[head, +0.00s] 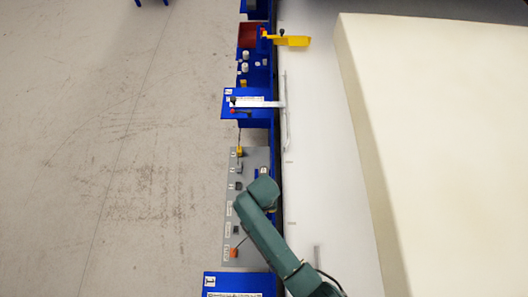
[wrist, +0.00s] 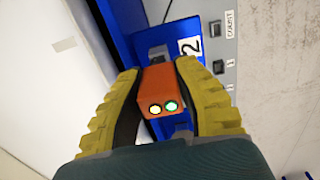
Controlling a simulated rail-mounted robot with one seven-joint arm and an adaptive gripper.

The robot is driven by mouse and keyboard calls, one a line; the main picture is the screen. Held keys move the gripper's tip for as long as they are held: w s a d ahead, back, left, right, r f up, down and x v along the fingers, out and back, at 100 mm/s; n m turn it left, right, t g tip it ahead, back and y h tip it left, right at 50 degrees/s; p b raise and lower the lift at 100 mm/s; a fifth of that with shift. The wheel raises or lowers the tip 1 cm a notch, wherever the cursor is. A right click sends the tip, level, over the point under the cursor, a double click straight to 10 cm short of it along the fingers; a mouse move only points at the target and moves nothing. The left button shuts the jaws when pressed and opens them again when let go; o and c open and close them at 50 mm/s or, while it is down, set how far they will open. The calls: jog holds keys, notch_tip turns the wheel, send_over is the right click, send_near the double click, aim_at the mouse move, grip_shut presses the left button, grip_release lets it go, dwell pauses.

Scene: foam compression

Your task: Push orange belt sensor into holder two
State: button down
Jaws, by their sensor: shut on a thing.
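The orange belt sensor (wrist: 161,88) is a small block held between the yellow fingers of my gripper (wrist: 159,67) in the wrist view. A yellow light and a green light glow on its near face. My gripper is shut on it from both sides. Holder two (wrist: 190,29) is blue with a white "2" label, straight beyond the sensor. The sensor's far end is hidden, so I cannot tell how far it sits in the holder. In the head view, my arm hides the gripper and the sensor.
A grey panel (head: 258,231) with labelled buttons lies beside the holder. An orange piece (head: 234,253) sits on it. A large cream foam block (head: 440,130) stands on the white belt (head: 310,150) at right.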

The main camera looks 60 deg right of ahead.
jog(key=shift+f+b, duration=0.6)
jog(key=shift+f, duration=0.4)
jog(key=c, duration=0.8)
grip_release()
jog(key=shift+r+p, duration=3.05)
jog(key=shift+p, duration=0.1)
notch_tip(320, 180, up, 12)
jog(key=shift+f, duration=0.1)
